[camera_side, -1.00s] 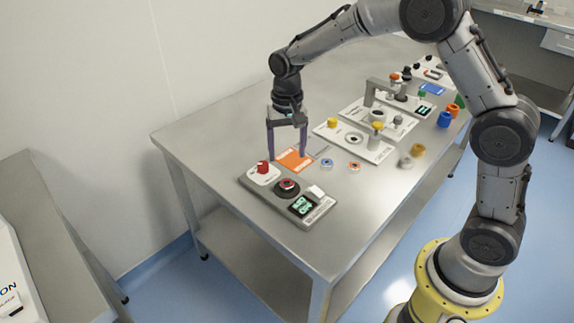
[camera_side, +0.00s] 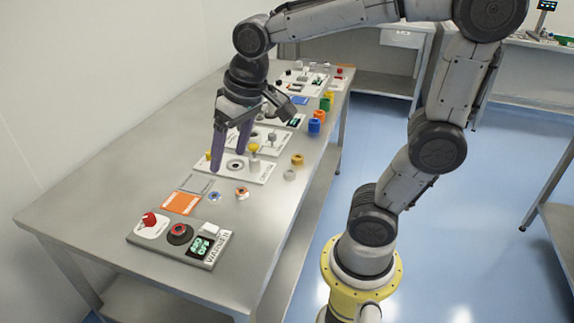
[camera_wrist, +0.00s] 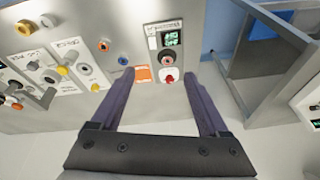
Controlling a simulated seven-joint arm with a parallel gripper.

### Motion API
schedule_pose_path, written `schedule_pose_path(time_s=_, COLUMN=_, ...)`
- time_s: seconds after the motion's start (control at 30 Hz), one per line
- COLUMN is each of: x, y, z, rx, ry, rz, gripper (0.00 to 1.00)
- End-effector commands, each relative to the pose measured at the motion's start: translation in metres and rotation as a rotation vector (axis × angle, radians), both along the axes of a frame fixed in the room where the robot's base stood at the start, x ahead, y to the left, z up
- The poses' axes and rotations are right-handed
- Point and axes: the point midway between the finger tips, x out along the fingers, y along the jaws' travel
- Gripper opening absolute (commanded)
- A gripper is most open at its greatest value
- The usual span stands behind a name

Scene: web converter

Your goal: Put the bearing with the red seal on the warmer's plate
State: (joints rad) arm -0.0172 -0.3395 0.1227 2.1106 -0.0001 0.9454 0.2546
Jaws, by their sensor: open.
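The warmer (camera_side: 200,249) is a grey panel at the near end of the table, with a red knob and a green-lit display. On its round dark plate (camera_side: 174,240) is a ring with red in it, which looks like the red-seal bearing (camera_side: 180,233); it also shows in the wrist view (camera_wrist: 166,58). Its exact seating is too small to tell. My gripper (camera_side: 228,160) is open and empty, raised above the table and away from the warmer; its fingers point down. In the wrist view, my gripper's fingers (camera_wrist: 159,72) are apart with nothing held.
A blue-centred bearing (camera_side: 214,196) and an orange-centred bearing (camera_side: 241,192) lie beside an orange card (camera_side: 181,204). Panels with yellow knobs (camera_side: 236,166) stand further along. Coloured cups (camera_side: 315,125) line the right edge. The table's left side is bare.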

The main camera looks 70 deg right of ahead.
Motion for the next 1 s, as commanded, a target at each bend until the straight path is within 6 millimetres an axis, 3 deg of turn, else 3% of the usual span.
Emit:
schedule_pose_path(time_s=0.03, x=-0.023, y=-0.001, z=0.004, rx=-0.012, ry=-0.040, rz=0.034, gripper=0.78)
schedule_pose_path(time_s=0.1, x=-0.049, y=-0.002, z=0.004, rx=-0.032, ry=-0.082, rz=0.084, gripper=0.78)
schedule_pose_path(time_s=0.2, x=-0.079, y=-0.004, z=-0.001, rx=-0.058, ry=-0.130, rz=0.143, gripper=0.78)
schedule_pose_path(time_s=0.33, x=-0.103, y=-0.005, z=-0.009, rx=-0.085, ry=-0.172, rz=0.194, gripper=0.78)
schedule_pose_path(time_s=0.5, x=-0.113, y=-0.005, z=-0.014, rx=-0.098, ry=-0.190, rz=0.219, gripper=0.78)
schedule_pose_path(time_s=1.0, x=-0.113, y=-0.005, z=-0.014, rx=-0.097, ry=-0.189, rz=0.218, gripper=0.78)
